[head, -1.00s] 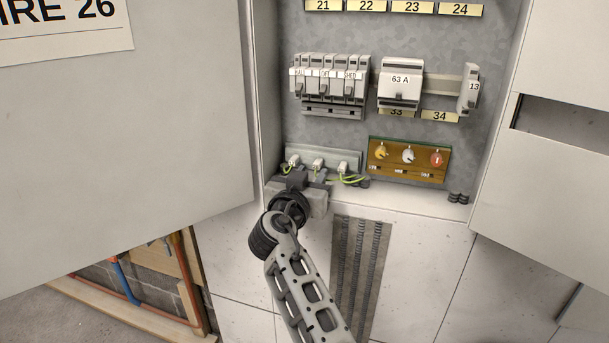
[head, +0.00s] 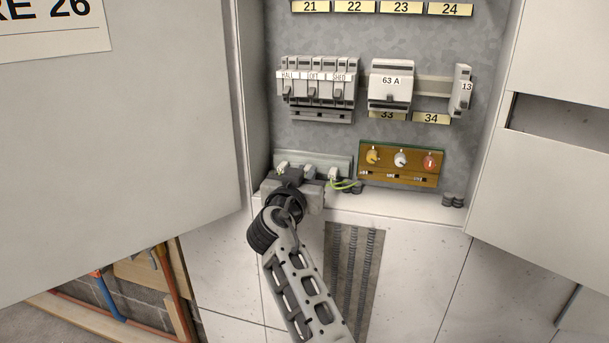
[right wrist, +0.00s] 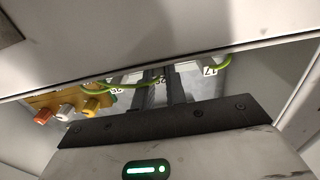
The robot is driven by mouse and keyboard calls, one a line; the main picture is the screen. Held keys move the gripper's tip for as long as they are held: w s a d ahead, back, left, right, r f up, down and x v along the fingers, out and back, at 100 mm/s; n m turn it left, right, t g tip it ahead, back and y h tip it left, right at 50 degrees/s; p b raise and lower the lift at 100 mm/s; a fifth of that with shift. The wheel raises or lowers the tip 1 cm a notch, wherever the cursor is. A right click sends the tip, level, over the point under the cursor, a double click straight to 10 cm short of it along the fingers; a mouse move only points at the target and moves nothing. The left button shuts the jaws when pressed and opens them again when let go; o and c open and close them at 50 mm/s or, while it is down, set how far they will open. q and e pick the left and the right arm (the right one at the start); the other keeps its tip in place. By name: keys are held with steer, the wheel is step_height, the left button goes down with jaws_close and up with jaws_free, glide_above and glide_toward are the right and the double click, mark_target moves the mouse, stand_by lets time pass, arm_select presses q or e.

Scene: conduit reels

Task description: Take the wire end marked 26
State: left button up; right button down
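In the head view my right gripper (head: 292,178) reaches into the bottom of the open cabinet, over a row of white-tagged wire ends. Its fingertips are hidden there by the gripper body. In the right wrist view two dark fingers (right wrist: 166,84) stand a little apart. A tagged wire end (right wrist: 160,79) shows at their tips; its number is partly covered, so I cannot confirm it is 26. I cannot see a firm grip on it. A tag marked 17 (right wrist: 210,70) is to the right, and another tagged wire end (right wrist: 115,89) with a green-yellow wire is to the left. My left gripper is out of view.
A brown panel with three coloured knobs (head: 402,162) stands close right of the wires. Breakers (head: 316,88) and a 63 A unit (head: 390,84) are above. The cabinet's open door (head: 120,150) with a wire 26 sign (head: 50,25) is at left.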

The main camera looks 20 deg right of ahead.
steer(key=shift+s+a, duration=0.2)
stand_by(0.4)
steer(key=shift+s+a, duration=0.35)
steer(key=shift+s, duration=0.2)
steer(key=shift+s, duration=0.1)
stand_by(0.4)
